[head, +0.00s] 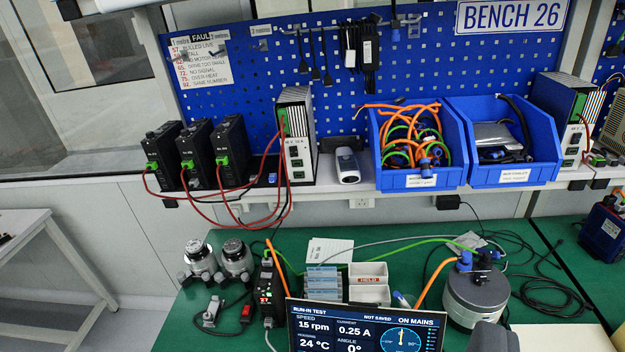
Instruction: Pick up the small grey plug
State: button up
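A small grey plug-like piece (211,311) lies on the green bench mat (185,335) at the lower left. A dark cable runs beside it towards a small red piece (247,312). A second small pale plug-like end (268,322) with a grey cable shows at the foot of the black drive unit (267,287). I cannot tell for certain which of these is the grey plug. No fingers of my gripper can be made out in the head view.
A screen (365,328) stands at the bottom middle, hiding mat behind it. Two metal-topped cylinders (237,261) stand behind the grey piece. White bins (369,284), a round motor (476,297) and loose cables crowd the middle and right. An unidentified dark grey block (493,338) shows at the bottom edge.

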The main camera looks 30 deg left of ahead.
aim_at(254, 174)
jog(key=z, duration=1.65)
jog(key=k, duration=1.4)
jog(key=u, duration=2.4)
jog(key=i, duration=1)
jog(key=u, duration=0.05)
